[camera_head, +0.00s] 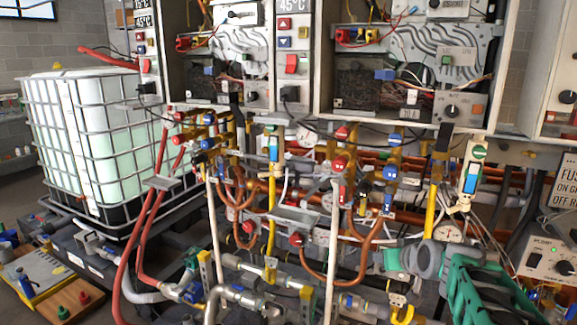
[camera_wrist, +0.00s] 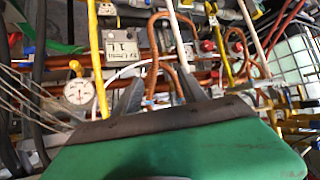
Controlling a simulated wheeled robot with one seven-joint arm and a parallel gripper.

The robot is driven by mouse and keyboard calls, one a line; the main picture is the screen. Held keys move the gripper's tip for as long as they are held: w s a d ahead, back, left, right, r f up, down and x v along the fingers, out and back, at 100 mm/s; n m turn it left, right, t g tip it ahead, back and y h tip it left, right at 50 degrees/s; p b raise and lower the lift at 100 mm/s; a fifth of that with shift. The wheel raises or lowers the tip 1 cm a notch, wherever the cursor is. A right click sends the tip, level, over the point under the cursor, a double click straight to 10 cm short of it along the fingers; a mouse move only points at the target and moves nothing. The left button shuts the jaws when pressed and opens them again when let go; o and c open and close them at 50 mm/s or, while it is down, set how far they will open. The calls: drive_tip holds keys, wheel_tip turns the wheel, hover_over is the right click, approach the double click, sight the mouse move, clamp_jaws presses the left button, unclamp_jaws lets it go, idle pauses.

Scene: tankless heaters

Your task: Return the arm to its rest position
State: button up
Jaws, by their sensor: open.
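My gripper (camera_wrist: 160,85) shows in the wrist view as two dark grey fingers standing up from a green body. The fingers are apart, with no held object visible between them. Copper pipe shows behind and between the fingers; I cannot tell how close it is. In the head view my green and grey arm reaches in at the lower right, in front of the pipework. Its fingertips cannot be made out clearly there.
Open heater cabinets (camera_head: 416,60) with exposed wiring hang above dense pipes and valves. A round gauge (camera_wrist: 78,92) is left of the fingers. A caged white tank (camera_head: 95,140) stands at left. A control box (camera_head: 548,258) is at the right edge.

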drive_tip(key=s+a+r+g+y+p, duration=0.1)
drive_tip(key=s+a+r+g+p, duration=0.4)
drive_tip(key=s+a, duration=0.6)
drive_tip(key=s+a+n+g+p, duration=0.1)
drive_tip(key=s+a+p, duration=0.4)
drive_tip(key=s, duration=0.8)
drive_tip(key=shift+s+a+f+g+p, duration=0.25)
drive_tip(key=shift+a+g+p, duration=0.15)
drive_tip(key=shift+a+g, duration=0.3)
